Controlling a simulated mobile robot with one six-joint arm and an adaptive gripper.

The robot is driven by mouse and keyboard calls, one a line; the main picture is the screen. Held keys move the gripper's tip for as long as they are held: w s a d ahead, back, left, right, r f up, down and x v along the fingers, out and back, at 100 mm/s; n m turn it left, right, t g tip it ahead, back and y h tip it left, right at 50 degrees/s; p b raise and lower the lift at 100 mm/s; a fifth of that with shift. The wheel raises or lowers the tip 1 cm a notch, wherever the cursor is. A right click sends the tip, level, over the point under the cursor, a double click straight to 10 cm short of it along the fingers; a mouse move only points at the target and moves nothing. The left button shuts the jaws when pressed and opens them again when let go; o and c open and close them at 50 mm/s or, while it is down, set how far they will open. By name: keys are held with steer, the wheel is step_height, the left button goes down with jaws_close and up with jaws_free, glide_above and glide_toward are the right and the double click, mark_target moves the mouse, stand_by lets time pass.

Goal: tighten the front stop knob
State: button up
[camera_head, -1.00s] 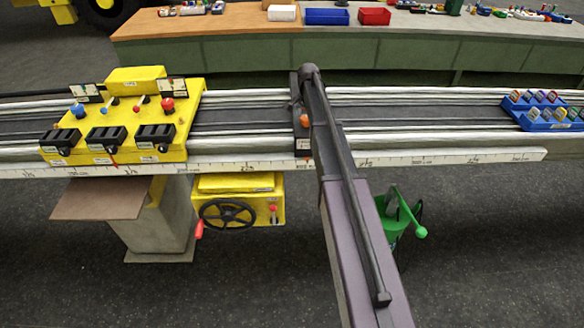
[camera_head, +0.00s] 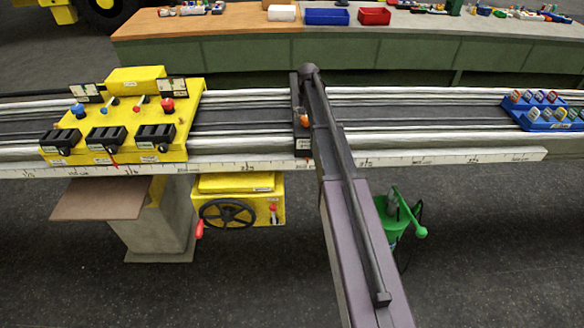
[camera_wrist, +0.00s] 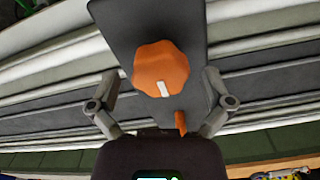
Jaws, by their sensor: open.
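The front stop knob (camera_wrist: 162,69) is orange and lobed, with a white mark at its lower edge in the wrist view. It sits on a dark stop plate (camera_wrist: 125,22). A small orange piece (camera_wrist: 180,122) shows just below the knob. My gripper (camera_wrist: 160,82) is open, with one finger on each side of the knob and a visible gap to it on both sides. In the head view the knob (camera_head: 304,121) is a small orange patch beside my arm, on the dark stop across the rails. My gripper is mostly hidden there.
Pale rails (camera_head: 240,93) run left to right, with a marked scale (camera_head: 430,160) along the front edge. A yellow control box (camera_head: 118,125) stands left on the rails. A blue tray (camera_head: 545,124) of coloured clips is at right. The rails between stop and tray are clear.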

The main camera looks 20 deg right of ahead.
mark_target(306, 118)
steer(key=n, duration=0.6)
steer(key=shift+r+n+p, duration=0.3)
steer(key=shift+r+p, duration=0.05)
step_height(306, 118, up, 13)
steer(key=p, duration=1.3)
steer(key=s+a+f+b, duration=0.3)
steer(key=s+a, duration=0.1)
steer(key=s, duration=0.5)
steer(key=s+a+f+b, duration=0.3)
steer(key=s+a, duration=0.2)
steer(key=s, duration=0.4)
steer(key=s+a+f+m+b, duration=0.1)
steer(key=s+a+f+b, duration=0.2)
steer(key=s, duration=0.6)
steer(key=shift+s+a+f+b, duration=0.35)
steer(key=shift+a+f+b, duration=0.05)
steer(key=shift+a, duration=0.5)
steer(key=s+a, duration=0.2)
steer(key=s, duration=0.5)
